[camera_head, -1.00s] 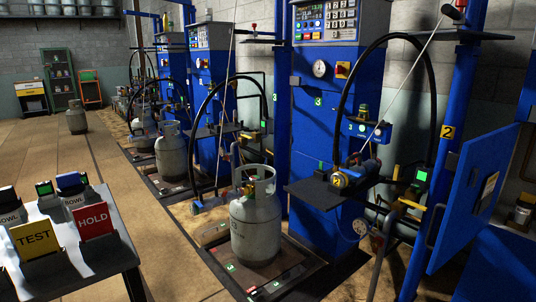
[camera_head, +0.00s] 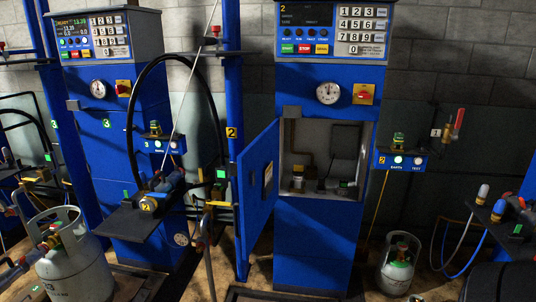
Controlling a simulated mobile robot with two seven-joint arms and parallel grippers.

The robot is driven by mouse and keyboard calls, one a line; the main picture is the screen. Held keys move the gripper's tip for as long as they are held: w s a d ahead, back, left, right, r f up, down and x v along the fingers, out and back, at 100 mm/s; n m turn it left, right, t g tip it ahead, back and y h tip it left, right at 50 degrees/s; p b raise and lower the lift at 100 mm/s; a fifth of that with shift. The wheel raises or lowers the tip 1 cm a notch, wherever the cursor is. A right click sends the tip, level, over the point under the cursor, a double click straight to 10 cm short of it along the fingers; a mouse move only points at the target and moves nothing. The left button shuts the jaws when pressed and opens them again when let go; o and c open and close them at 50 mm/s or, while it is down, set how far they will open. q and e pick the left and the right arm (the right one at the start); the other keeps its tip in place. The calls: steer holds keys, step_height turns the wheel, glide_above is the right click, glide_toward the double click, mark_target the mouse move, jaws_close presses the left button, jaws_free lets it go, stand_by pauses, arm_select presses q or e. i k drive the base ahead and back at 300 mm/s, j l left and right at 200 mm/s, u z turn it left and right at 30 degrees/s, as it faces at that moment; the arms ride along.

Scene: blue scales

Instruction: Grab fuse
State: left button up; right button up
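No part is clearly recognisable as a fuse. A blue scale cabinet (camera_head: 318,240) stands in the middle of the head view with its lower compartment (camera_head: 322,140) uncovered. Its blue door (camera_head: 258,205) is swung open to the left. Several small parts sit on the compartment floor, among them a pale one with a dark top (camera_head: 298,177) at the left and a dark one with a greenish patch (camera_head: 346,187) at the right. They are too small to tell which is a fuse. Neither of my grippers is in view.
A second blue cabinet (camera_head: 117,130) stands at the left, with a dark shelf (camera_head: 128,221) and a black hose in front. A grey gas cylinder (camera_head: 75,272) stands at the lower left and another (camera_head: 397,268) right of the open cabinet. Hoses hang at the far right.

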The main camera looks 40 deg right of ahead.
mark_target(343, 183)
steer(key=z, duration=0.45)
steer(key=l+z, duration=0.1)
steer(key=z, duration=0.75)
steer(key=l+z, duration=0.1)
steer(key=z, duration=0.3)
steer(key=u, duration=0.4)
steer(key=i+l+u, duration=0.1)
steer(key=u, duration=0.25)
steer(key=l+u, duration=0.35)
steer(key=i+l+u, duration=0.1)
steer(key=u, duration=0.3)
steer(key=l+u, duration=0.2)
steer(key=l, duration=0.25)
steer(key=k+l+u, duration=0.1)
steer(key=l+u, duration=0.15)
steer(key=l, duration=0.7)
steer(key=k+l+u, duration=0.1)
steer(key=l, duration=0.35)
steer(key=k+l, duration=0.1)
steer(key=l, duration=0.4)
